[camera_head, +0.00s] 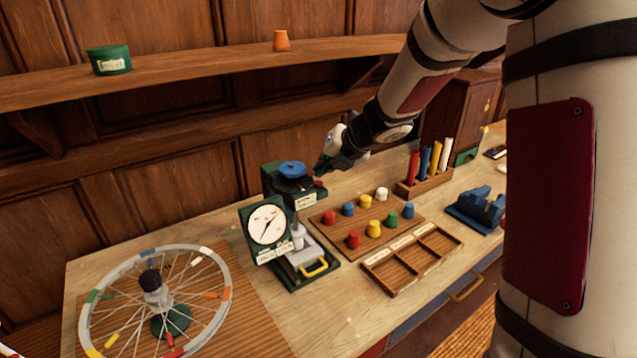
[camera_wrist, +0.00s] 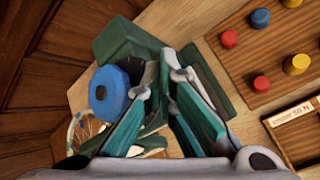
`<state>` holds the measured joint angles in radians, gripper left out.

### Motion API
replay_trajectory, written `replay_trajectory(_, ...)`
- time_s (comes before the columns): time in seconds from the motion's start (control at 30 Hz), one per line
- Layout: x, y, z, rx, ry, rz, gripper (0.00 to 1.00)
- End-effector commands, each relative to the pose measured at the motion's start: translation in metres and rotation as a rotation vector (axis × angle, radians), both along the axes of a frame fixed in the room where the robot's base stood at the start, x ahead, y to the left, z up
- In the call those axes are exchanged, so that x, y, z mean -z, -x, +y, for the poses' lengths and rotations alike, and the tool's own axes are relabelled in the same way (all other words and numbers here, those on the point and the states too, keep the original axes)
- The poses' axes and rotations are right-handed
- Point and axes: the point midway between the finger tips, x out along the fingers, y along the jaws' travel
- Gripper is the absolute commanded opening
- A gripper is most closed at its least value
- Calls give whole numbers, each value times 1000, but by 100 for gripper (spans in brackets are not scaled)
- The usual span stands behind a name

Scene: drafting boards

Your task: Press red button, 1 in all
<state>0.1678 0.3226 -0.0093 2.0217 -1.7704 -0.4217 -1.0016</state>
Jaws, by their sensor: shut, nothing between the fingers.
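A small red button (camera_head: 318,183) shows on the right side of the top of a dark green machine (camera_head: 310,199). The machine has a blue knob (camera_head: 292,169) on top and a round white dial (camera_head: 267,224) at its front. My gripper (camera_head: 320,170) is shut and empty, its tips just above the red button; I cannot tell whether they touch it. In the wrist view my gripper (camera_wrist: 170,72) points at the green machine (camera_wrist: 125,45), right of the blue knob (camera_wrist: 108,93). The red button is not visible there and may lie behind the fingers.
A board (camera_head: 391,248) with several coloured pegs stands right of the machine, with an empty divided tray (camera_head: 383,278) before it. A rack (camera_head: 424,184) of coloured tubes is behind. A spoked wheel (camera_head: 226,272) stands at the left. A shelf (camera_head: 200,75) runs above.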

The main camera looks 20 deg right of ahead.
Motion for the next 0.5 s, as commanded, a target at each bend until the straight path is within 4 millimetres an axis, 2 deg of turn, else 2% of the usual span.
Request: replay_trajectory(0.5, 8, 0, 0, 0, 0, 0, 0)
